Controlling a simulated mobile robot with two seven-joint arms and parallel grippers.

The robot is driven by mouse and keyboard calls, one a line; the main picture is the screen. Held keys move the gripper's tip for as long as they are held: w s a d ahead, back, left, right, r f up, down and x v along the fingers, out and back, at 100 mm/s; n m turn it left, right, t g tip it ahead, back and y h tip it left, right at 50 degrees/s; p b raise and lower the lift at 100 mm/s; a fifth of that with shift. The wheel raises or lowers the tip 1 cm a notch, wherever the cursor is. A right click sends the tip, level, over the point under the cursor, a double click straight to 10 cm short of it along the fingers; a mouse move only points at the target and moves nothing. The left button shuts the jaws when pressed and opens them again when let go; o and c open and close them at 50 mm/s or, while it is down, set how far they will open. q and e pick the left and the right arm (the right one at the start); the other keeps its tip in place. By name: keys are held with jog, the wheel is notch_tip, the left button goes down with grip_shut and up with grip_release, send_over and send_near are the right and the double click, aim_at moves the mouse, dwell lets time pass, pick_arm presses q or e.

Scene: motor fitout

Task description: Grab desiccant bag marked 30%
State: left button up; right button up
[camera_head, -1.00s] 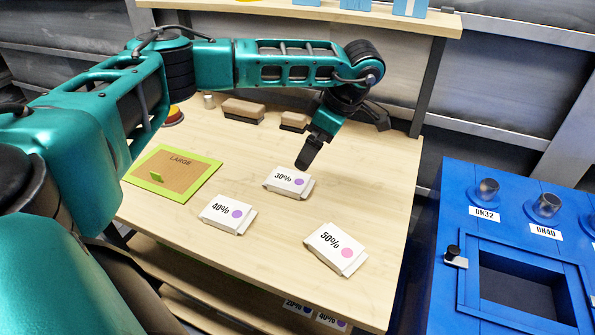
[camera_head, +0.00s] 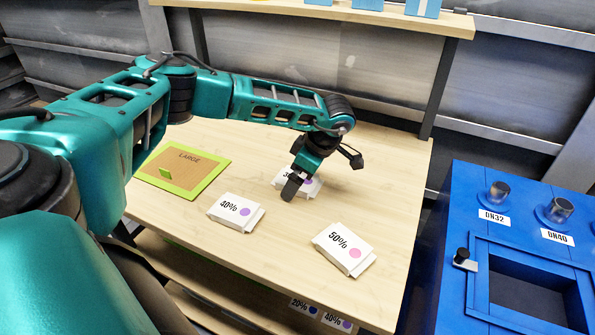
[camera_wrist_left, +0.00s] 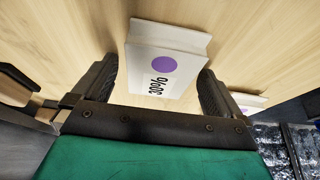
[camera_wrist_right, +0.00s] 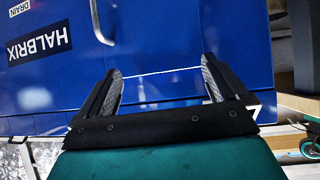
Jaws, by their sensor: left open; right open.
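The desiccant bag marked 30% (camera_head: 311,187) is a white packet with a purple dot, lying on the wooden table (camera_head: 300,245). In the head view my left gripper (camera_head: 322,172) is over it and partly hides it. In the left wrist view the 30% bag (camera_wrist_left: 168,58) lies between the open fingers of the left gripper (camera_wrist_left: 155,85), with no grip on it visible. My right gripper (camera_wrist_right: 165,88) is open and empty in the right wrist view, facing a blue surface.
The 40% bag (camera_head: 232,211) lies to the left and the 50% bag (camera_head: 343,250) to the right front. A green-edged LARGE board (camera_head: 184,168) lies at left. A blue cabinet (camera_head: 455,215) stands right of the table.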

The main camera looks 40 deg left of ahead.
pick_arm(q)
jog(key=shift+c, duration=0.4)
jog(key=c, duration=1)
jog(key=shift+c, duration=0.3)
jog(key=shift+r, duration=0.15)
